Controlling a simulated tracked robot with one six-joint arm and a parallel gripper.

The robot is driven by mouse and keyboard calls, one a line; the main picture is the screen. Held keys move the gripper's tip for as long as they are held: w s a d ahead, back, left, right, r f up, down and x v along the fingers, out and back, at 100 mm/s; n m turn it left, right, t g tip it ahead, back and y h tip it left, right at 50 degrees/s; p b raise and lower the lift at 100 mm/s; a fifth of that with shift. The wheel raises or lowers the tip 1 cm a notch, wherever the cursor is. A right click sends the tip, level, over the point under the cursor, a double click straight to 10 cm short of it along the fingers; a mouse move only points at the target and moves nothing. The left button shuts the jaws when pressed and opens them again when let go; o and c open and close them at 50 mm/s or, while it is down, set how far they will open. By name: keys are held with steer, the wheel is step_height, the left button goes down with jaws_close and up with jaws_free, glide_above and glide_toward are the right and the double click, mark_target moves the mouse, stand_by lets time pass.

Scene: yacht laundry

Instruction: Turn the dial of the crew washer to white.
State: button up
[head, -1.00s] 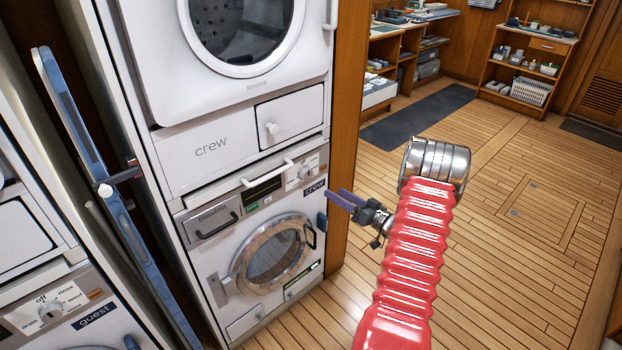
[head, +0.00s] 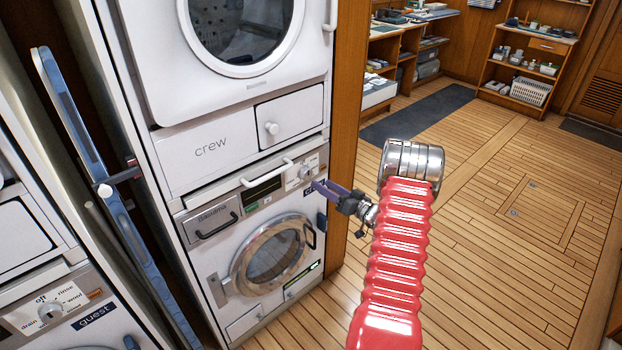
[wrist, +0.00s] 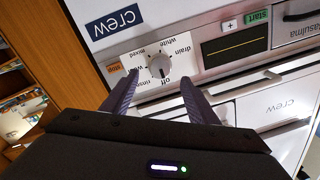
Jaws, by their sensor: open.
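The crew washer (head: 219,262) is the lower machine in the stack, with a round door. Its white dial (head: 305,172) sits at the right of its control panel. In the wrist view the dial (wrist: 160,66) appears upside down, ringed by "off", "drain", "white", "mixed" and "rinse". Its mark seems to point toward "off", though it is small. My gripper (head: 317,187) is open and empty, just right of and below the dial in the head view. In the wrist view its two purple fingers (wrist: 160,92) are spread short of the dial, not visibly touching it.
A bar handle (head: 267,172) sticks out left of the dial. The crew dryer (head: 165,70) is stacked above. The guest washer dial (head: 51,313) is at lower left. A wooden post (head: 346,130) borders the stack; the floor to the right is clear.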

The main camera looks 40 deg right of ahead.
mark_target(309, 176)
steer(key=w, duration=0.7)
steer(key=shift+w+a, duration=0.15)
steer(key=shift+a, duration=0.15)
steer(key=shift+c, duration=0.5)
steer(key=c, duration=0.9)
